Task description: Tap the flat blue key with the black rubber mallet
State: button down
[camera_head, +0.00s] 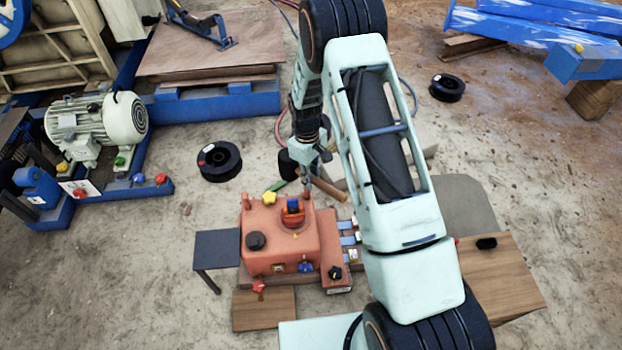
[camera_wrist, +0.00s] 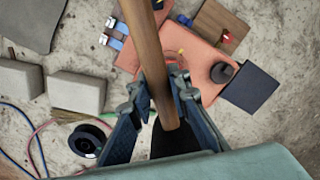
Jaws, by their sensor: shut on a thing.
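My gripper (camera_head: 307,176) is shut on the wooden handle of the black rubber mallet (camera_head: 330,189), above the back edge of a red machine housing (camera_head: 262,218). The black mallet head (camera_head: 287,165) shows left of my gripper. In the wrist view the handle (camera_wrist: 152,60) runs between my fingers (camera_wrist: 160,88), with the black head (camera_wrist: 175,141) partly hidden by my gripper body. A small blue piece (camera_head: 293,204) sits upright in an orange-red holder on top of the housing. Other flat blue pieces (camera_head: 347,226) lie at its right. I cannot tell which is the key.
A dark small table (camera_head: 217,249) stands left of the housing. A black spool (camera_head: 219,161) is on the floor. Pale blocks (camera_wrist: 76,92) and hoses show in the wrist view. The floor at the lower left is clear.

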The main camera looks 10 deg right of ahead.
notch_tip(320, 180, down, 15)
jog(key=b, duration=1.2)
notch_tip(320, 180, up, 5)
jog(key=p, duration=0.3)
jog(key=shift+r, duration=0.1)
notch_tip(320, 180, up, 4)
jog(key=shift+f, duration=0.1)
